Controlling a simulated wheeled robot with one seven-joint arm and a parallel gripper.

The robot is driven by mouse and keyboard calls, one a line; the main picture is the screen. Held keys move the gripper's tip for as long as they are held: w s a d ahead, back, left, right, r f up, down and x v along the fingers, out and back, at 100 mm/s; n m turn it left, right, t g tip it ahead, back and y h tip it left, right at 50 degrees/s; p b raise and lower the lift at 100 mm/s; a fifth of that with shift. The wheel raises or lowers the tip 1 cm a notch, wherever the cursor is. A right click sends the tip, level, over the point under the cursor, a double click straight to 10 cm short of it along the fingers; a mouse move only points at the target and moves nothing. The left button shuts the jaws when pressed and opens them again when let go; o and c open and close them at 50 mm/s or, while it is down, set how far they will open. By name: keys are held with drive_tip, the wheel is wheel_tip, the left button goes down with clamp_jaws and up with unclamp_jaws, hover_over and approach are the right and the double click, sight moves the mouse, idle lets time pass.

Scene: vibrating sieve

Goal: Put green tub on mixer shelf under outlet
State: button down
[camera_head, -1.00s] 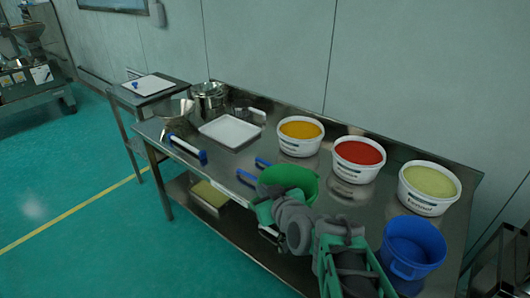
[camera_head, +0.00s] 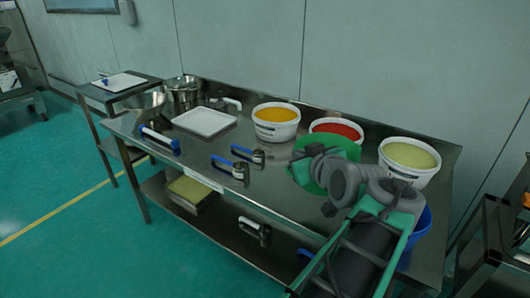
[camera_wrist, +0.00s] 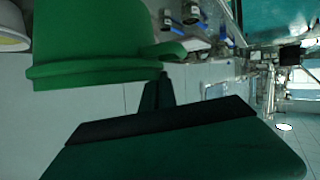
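The green tub (camera_head: 342,147) is above the steel table, in front of the tub of red powder, and partly covers it. My gripper (camera_head: 303,168) is at the green tub's near side and appears shut on its rim or wall; my wrist and arm hide much of the contact. In the wrist view the green tub (camera_wrist: 92,42) fills the upper left, with a dark finger (camera_wrist: 158,92) against its edge. I cannot make out the mixer shelf or outlet for certain in these views.
The steel table (camera_head: 265,190) holds tubs of orange (camera_head: 277,124), red (camera_head: 337,128) and yellow-green powder (camera_head: 410,160), a white tray (camera_head: 205,122) and blue-handled scoops (camera_head: 232,167). A blue bucket (camera_head: 424,226) is behind my arm. A dark metal frame (camera_head: 488,230) stands at right.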

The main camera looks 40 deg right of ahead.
drive_tip(key=w+d+f, duration=0.6)
drive_tip(key=w+f, duration=0.5)
drive_tip(key=f, duration=0.2)
drive_tip(key=shift+w+d, duration=0.3)
drive_tip(key=shift+d, duration=0.1)
drive_tip(key=c, duration=1.7)
unclamp_jaws()
